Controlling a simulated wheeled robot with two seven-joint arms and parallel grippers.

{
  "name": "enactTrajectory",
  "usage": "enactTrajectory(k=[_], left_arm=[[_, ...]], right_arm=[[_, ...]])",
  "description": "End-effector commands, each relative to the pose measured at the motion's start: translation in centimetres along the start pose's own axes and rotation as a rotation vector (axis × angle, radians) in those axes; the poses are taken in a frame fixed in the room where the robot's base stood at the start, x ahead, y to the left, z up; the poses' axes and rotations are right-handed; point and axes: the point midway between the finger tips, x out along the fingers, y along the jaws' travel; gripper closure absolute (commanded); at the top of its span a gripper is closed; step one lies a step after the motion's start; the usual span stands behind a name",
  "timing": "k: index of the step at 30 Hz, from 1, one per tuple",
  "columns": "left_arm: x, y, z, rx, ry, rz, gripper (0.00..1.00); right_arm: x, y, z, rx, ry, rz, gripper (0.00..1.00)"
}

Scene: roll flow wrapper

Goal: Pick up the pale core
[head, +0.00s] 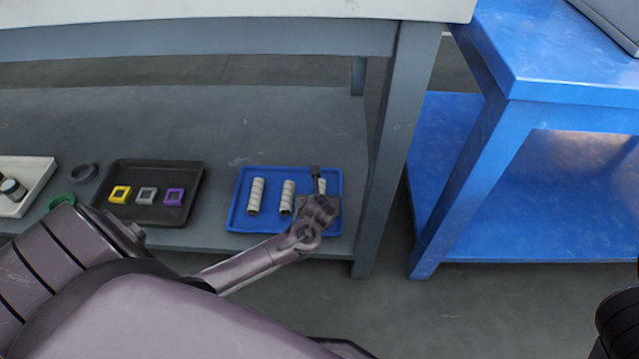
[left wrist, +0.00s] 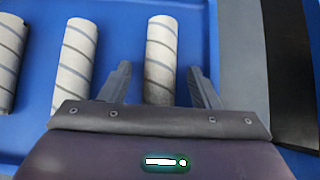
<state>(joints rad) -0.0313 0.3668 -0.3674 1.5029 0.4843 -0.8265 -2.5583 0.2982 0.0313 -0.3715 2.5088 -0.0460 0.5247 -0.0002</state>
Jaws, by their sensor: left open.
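Three pale, spiral-striped cores lie side by side in a blue tray (head: 235,222) on the low grey shelf. The left core (head: 256,196) and the middle core (head: 287,197) show clear in the head view. The right core (head: 322,185) is partly hidden by my left gripper (head: 318,182). In the left wrist view, my open left gripper (left wrist: 160,76) has one finger on each side of the right core (left wrist: 160,48), with gaps to both fingers. The middle core (left wrist: 76,60) lies outside the left finger. Whether the fingers are down at core height is unclear. My right gripper is out of view.
A black tray (head: 150,215) with yellow, grey and purple square frames lies to the left. Further left are a dark ring (head: 84,173), a green ring (head: 60,200) and a white tray (head: 40,172). A grey table leg (head: 391,150) stands just right of the blue tray.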

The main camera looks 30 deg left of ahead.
Motion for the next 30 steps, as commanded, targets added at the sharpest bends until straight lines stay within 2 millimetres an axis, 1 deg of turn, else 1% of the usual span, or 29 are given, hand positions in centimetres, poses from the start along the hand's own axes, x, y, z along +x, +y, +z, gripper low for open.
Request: enactTrajectory(k=[7, 18, 19, 30], left_arm=[[0.05, 0.00, 0.07, 0.000, 0.000, 0.000, 0.44], [0.05, 0.02, 0.05, 0.000, 0.000, 0.000, 0.92], [0.05, 0.02, 0.04, 0.000, 0.000, 0.000, 0.93], [0.05, 0.03, 0.02, 0.000, 0.000, 0.000, 0.93]], right_arm=[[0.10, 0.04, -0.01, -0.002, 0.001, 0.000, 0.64], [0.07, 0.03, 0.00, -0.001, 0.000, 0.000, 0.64], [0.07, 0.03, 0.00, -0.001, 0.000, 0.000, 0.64], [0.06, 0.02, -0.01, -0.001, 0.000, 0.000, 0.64]])
